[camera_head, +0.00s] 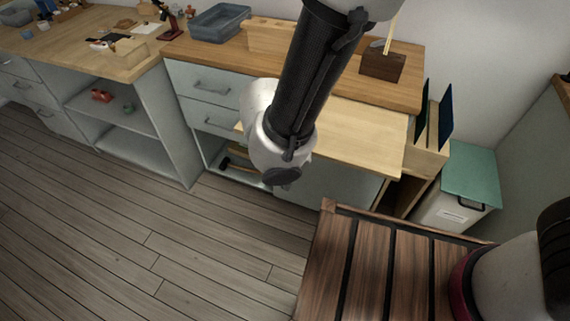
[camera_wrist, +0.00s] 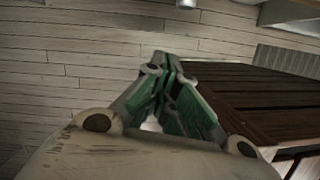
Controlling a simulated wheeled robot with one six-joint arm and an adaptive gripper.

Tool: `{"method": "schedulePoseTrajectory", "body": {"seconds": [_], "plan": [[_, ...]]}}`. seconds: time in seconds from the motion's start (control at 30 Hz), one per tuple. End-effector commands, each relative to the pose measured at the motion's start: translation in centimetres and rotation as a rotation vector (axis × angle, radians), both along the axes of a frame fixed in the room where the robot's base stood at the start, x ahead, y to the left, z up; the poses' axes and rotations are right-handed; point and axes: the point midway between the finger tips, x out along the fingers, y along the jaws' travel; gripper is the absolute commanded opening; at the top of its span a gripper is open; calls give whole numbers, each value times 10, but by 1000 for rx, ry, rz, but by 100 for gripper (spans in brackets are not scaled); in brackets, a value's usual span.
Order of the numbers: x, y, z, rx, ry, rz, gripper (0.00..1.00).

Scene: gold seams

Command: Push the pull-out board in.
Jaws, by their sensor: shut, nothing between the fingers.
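The pull-out board (camera_head: 365,140) is a pale wooden panel. It sticks out from under the wooden counter top (camera_head: 345,88) of the grey cabinet, with its front edge clear of the cabinet face. My arm crosses in front of the board's left part and hides some of it. My gripper (camera_wrist: 168,65) shows in the wrist view with its green-padded fingers together and nothing between them. The head view does not show my fingers, and the wrist view does not show the board, so their distance apart cannot be told.
Grey drawers (camera_head: 205,85) and an open shelf lie left of the board. A wooden holder (camera_head: 430,150) with dark upright panels and a green-lidded bin (camera_head: 470,178) stand to its right. My slatted wooden deck is in front. The plank floor (camera_head: 130,230) is clear at left.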

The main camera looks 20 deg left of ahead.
Motion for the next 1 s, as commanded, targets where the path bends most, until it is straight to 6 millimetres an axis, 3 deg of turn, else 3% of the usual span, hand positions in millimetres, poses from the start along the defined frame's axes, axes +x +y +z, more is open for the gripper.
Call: {"method": "schedulePoseTrajectory", "body": {"seconds": [0.03, 0.3, 0.8, 1.0], "plan": [[2, -2, -11, -5, 1, 1, 0], [36, -10, -7, 1, 2, -3, 0], [42, -11, -7, 1, 1, -2, 0], [61, -13, -7, 1, 1, -5, 0]]}}
